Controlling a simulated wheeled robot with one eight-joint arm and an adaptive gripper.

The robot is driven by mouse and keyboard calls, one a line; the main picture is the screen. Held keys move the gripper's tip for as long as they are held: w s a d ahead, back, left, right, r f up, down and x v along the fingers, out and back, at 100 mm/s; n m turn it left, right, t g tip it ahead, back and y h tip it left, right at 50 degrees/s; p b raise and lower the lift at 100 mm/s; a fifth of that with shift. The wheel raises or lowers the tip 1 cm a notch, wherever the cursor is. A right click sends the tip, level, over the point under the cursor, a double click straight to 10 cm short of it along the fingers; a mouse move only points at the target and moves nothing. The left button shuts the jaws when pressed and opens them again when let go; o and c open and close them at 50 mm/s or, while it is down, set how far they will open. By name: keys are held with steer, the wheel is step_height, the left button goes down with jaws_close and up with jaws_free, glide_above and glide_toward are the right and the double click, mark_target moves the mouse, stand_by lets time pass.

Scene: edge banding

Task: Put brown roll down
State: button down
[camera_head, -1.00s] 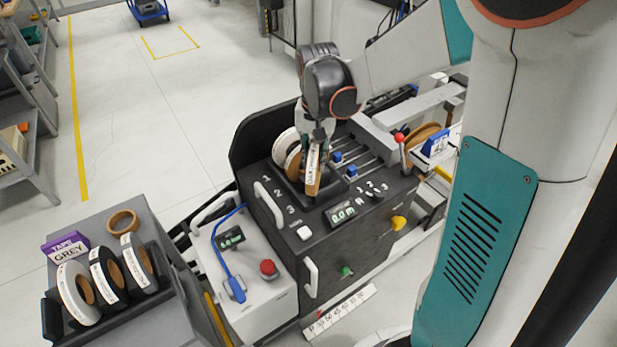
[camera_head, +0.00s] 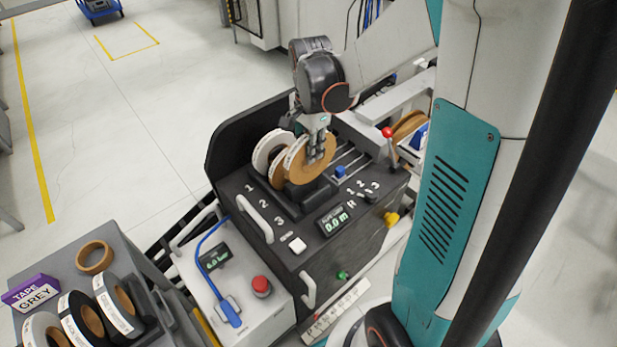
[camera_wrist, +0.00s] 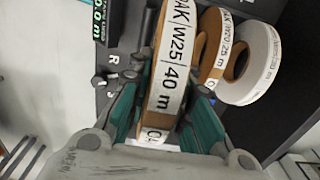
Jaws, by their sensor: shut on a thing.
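My gripper (camera_head: 318,125) is shut on a brown roll (camera_head: 314,166) with a white label band. The roll is upright at the front slot of the black machine (camera_head: 262,205), beside the "3" mark. I cannot tell whether it rests on the slot bottom. In the wrist view the held roll (camera_wrist: 172,75), labelled "OAK W25 40 m", lies between my teal fingers. Another brown roll (camera_head: 277,172) and a white roll (camera_head: 266,147) stand in the slots behind it.
A grey cart (camera_head: 70,268) at lower left bears several rolls, a loose brown ring (camera_head: 95,257) and a purple tape box (camera_head: 32,292). A white unit with a red button (camera_head: 261,286) stands beside the machine. A red-knobbed lever (camera_head: 388,133) is right of my gripper.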

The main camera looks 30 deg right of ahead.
mark_target(310, 168)
step_height(310, 168, down, 10)
steer(key=b, duration=0.2)
steer(key=shift+r+b, duration=0.2)
steer(key=shift+b, duration=0.2)
steer(key=shift+f+b, duration=0.35)
steer(key=shift+f, duration=0.05)
steer(key=c, duration=1.4)
jaws_free()
steer(key=shift+r, duration=0.1)
steer(key=shift+c, duration=0.2)
steer(key=shift+r, duration=0.1)
step_height(310, 168, up, 12)
steer(key=p, duration=0.4)
steer(key=shift+r+p, duration=0.25)
steer(key=shift+p, duration=0.1)
